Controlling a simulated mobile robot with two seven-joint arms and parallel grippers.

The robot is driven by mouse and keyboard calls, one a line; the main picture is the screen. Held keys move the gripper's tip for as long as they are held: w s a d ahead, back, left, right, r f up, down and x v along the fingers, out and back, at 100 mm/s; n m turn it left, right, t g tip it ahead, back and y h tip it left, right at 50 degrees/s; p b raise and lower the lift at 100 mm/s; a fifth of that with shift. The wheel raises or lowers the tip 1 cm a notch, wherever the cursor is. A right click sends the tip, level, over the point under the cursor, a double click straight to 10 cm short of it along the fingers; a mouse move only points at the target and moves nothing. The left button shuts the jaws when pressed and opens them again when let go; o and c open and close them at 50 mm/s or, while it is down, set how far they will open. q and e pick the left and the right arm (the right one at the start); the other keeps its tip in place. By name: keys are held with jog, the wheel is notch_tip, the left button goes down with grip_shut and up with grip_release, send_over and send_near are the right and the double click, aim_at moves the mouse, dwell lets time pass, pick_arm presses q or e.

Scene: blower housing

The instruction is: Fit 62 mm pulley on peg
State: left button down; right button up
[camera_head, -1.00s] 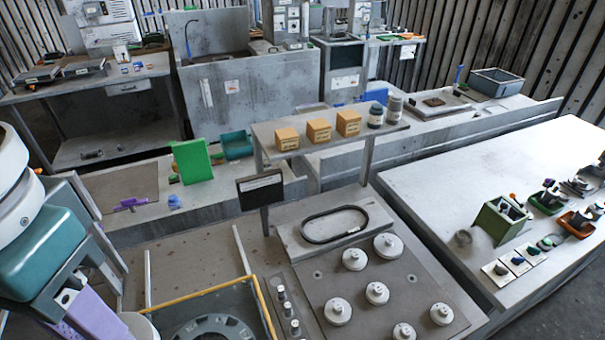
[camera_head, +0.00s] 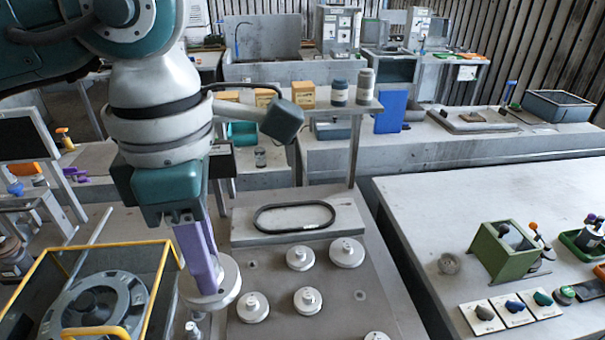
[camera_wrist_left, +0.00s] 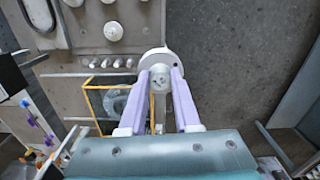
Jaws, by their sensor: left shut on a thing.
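My left gripper (camera_head: 207,282) reaches down from the upper left and is shut on a pale round pulley (camera_head: 226,284), held above the bench left of the pulley board. In the left wrist view, the purple fingers (camera_wrist_left: 160,72) close on this pulley (camera_wrist_left: 158,57). A short metal peg (camera_head: 192,329) shows just below the held pulley. In the left wrist view, several pegs (camera_wrist_left: 118,62) stand in a row to the left of it. Several other pale pulleys (camera_head: 307,299) sit on the grey board (camera_head: 335,330). No size marks are readable. My right gripper is not in view.
A yellow-edged box (camera_head: 163,275) with a grey round housing (camera_head: 95,307) stands close left of the pulley. A black belt loop (camera_head: 294,217) lies behind the pulleys. A shelf (camera_head: 355,108) with jars stands behind. The right table (camera_head: 440,195) has clear room at its near left.

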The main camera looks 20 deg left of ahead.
pick_arm(q)
jog(key=w+a+f+n+b, duration=0.1)
jog(key=f+n+b, duration=0.8)
jog(key=f+b, duration=0.1)
jog(key=w+f+n+b, duration=0.2)
jog(key=f+n+b, duration=0.7)
jog(key=f, duration=0.3)
jog(key=w+a+f+n+b, duration=0.1)
jog(key=f+n+b, duration=0.9)
jog(key=f, duration=0.1)
jog(key=shift+w+a+n+b, duration=0.35)
jog(key=shift+w+n, duration=0.05)
jog(key=shift+f+b, duration=0.45)
jog(key=shift+f, duration=0.25)
jog(key=shift+f, duration=0.15)
jog(key=shift+f, duration=0.2)
jog(key=shift+f, duration=0.3)
jog(key=shift+f, duration=0.15)
